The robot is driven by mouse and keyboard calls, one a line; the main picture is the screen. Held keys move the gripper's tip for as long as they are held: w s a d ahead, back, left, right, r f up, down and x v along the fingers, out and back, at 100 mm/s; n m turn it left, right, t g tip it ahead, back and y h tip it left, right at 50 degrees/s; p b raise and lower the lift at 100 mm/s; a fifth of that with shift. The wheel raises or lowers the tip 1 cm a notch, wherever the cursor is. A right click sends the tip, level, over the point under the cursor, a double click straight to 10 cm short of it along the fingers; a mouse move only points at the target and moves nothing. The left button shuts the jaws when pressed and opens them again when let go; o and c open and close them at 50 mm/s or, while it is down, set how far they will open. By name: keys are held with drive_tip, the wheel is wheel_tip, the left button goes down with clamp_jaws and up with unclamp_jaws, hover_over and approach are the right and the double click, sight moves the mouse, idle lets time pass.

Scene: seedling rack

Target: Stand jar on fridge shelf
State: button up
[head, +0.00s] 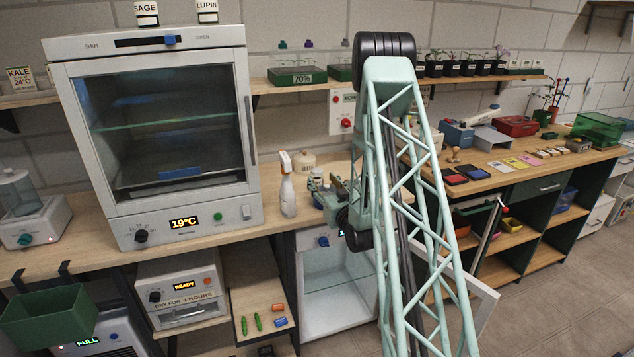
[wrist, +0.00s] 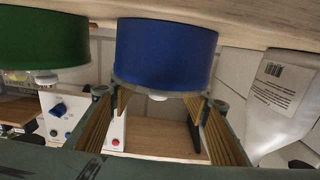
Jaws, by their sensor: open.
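A blue jar-like cylinder (wrist: 165,52) with a pale knob shows in the wrist view, which looks upside down, against the wooden surface. My gripper (wrist: 158,100) is open and empty, its fingers on either side of the cylinder's knob end; I cannot tell whether they touch it. In the head view my gripper (head: 322,184) is low over the bench, right of the spray bottle, partly hidden by my arm. A beige lidded pot (head: 303,162) stands behind it. The fridge (head: 338,278) under the bench is open, with a glass shelf inside. Its door (head: 484,308) swings out to the right, partly behind my arm.
A white spray bottle (head: 287,186) stands close to my gripper; a white labelled bottle (wrist: 282,90) flanks the blue cylinder in the wrist view. A green cylinder (wrist: 42,40) is on its other side. The glass-fronted incubator (head: 165,130) stands left. My arm hides much of the bench.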

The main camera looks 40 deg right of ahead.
sight(319, 174)
drive_tip(key=shift+w+d, duration=0.1)
drive_tip(key=shift+w, duration=0.15)
drive_tip(key=shift+b+x, duration=0.5)
drive_tip(key=shift+x, duration=1.95)
drive_tip(key=shift+d, duration=0.1)
drive_tip(key=c, duration=1.1)
drive_tip(key=shift+o, duration=0.2)
drive_tip(key=shift+r, duration=0.1)
drive_tip(key=shift+r+p, duration=1)
drive_tip(key=shift+r, duration=3.9)
